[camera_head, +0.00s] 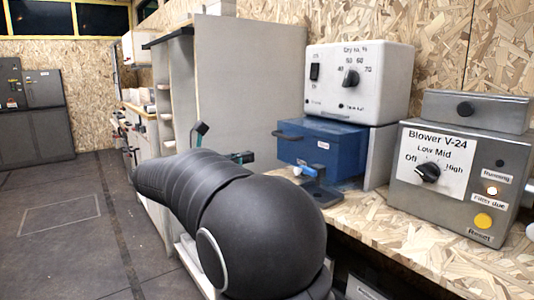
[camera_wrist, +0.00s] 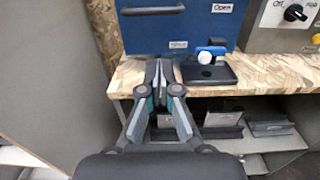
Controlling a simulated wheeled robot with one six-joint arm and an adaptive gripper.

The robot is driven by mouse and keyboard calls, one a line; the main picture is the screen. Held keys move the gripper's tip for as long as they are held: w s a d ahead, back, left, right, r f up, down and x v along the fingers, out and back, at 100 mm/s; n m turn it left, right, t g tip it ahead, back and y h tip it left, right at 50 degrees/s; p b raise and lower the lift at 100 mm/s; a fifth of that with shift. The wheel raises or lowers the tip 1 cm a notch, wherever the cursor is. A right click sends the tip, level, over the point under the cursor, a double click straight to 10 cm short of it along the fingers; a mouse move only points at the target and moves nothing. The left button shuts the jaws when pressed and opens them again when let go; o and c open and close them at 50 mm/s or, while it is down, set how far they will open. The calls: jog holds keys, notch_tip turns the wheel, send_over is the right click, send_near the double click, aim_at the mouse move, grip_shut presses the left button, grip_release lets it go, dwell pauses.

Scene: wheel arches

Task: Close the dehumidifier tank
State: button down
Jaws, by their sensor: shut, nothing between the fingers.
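The dehumidifier (camera_head: 358,82) is a white box with a dial and a switch, on the wooden bench. Its blue tank (camera_head: 322,142) sits beneath it and juts out toward the front left, with a dark handle (camera_head: 288,136). In the wrist view the blue tank front (camera_wrist: 150,35) fills the top middle, with the dark handle (camera_wrist: 152,11) near the top edge. My gripper (camera_wrist: 161,70) is shut and empty, with its fingertips below the tank front in that view; I cannot tell whether they touch. In the head view my arm hides most of the gripper.
A blue-handled fitting on a dark base (camera_wrist: 207,70) stands on the bench (camera_wrist: 250,72), right of my fingertips. The grey blower box (camera_head: 462,170) stands to the right. A tall pale cabinet panel (camera_head: 245,85) rises on the left. Open floor lies further left.

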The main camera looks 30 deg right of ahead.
aim_at(294, 147)
jog(key=d, duration=0.9)
jog(key=w+d, duration=0.1)
jog(key=d, duration=0.3)
jog(key=shift+d, duration=0.25)
jog(key=shift+s, duration=0.1)
